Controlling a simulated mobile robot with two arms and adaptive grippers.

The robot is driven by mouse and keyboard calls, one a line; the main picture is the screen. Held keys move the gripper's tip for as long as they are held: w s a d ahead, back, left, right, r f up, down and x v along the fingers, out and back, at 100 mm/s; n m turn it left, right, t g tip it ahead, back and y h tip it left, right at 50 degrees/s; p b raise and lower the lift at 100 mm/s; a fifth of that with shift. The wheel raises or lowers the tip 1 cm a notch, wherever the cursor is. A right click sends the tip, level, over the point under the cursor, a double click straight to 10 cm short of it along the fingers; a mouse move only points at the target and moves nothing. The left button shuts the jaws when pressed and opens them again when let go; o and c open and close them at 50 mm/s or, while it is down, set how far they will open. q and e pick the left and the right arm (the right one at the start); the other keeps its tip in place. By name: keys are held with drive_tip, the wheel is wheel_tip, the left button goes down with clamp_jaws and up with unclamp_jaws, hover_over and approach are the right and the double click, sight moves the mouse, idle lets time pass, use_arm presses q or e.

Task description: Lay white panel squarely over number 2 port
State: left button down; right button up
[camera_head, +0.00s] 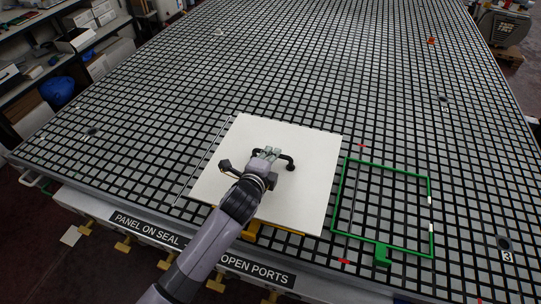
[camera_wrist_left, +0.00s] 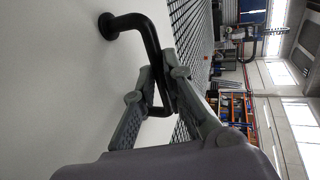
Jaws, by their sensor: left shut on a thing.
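The white panel (camera_head: 302,197), a flat square with a black handle (camera_head: 288,158) on top, is at the front middle of the grid table, turned slightly against the grid lines. I cannot tell whether it rests on the table or is just above it. My left gripper (camera_head: 270,155) is shut on the handle. In the left wrist view, the fingers (camera_wrist_left: 158,100) close around the black handle (camera_wrist_left: 150,35), with the white panel (camera_wrist_left: 60,60) beside it. No port marked 2 shows; the panel hides the grid under it. My right gripper is not in view.
A green frame (camera_head: 431,205) lies on the grid just right of the panel, with small red marks near its left corners. The port marked 3 (camera_head: 503,243) is at the right edge. Yellow parts (camera_head: 252,231) show at the panel's front edge. The grid behind is mostly clear.

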use_arm(q)
drive_tip(key=shift+r, duration=0.3)
drive_tip(key=shift+p, duration=0.35)
wheel_tip(320, 180, down, 7)
drive_tip(key=b, duration=0.4)
drive_tip(key=shift+b, duration=0.3)
drive_tip(key=shift+f, duration=0.3)
drive_tip(key=shift+f+b, duration=0.5)
drive_tip(key=shift+f, duration=0.25)
idle(0.5)
